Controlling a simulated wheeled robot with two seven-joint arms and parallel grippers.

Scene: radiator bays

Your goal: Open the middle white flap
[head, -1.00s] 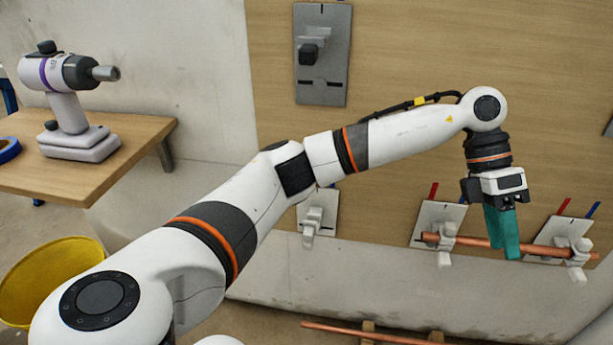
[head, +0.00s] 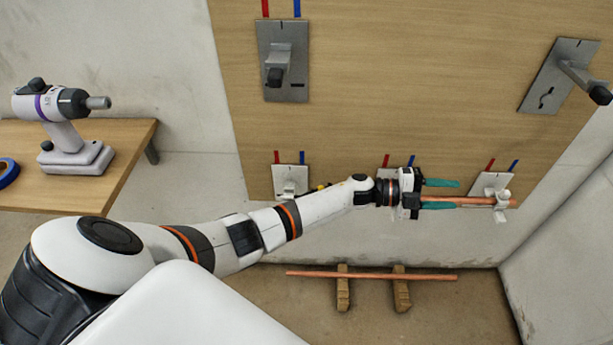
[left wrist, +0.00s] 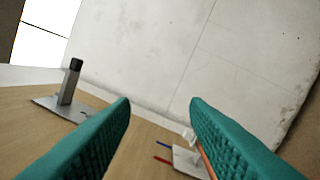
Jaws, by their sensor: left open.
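Three white pipe clips on grey plates sit in a low row on the wooden panel. The left clip (head: 289,188) shows clear. The middle plate (head: 387,172) is mostly covered by my left gripper, and its white flap is hidden. The right clip (head: 502,200) holds the end of a horizontal copper pipe (head: 483,201). My left gripper (head: 457,194) points right along the panel, open, with its green fingers over the pipe's span between the middle and right plates. In the left wrist view the open fingers (left wrist: 160,103) have nothing clearly between them; the right plate (left wrist: 186,158) shows behind the right finger.
Grey brackets with dark knobs stick out of the panel at upper left (head: 287,65) and upper right (head: 570,75). A loose copper pipe (head: 370,275) lies on wooden blocks on the floor. A power drill (head: 62,130) stands on a wooden table (head: 120,165) at left.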

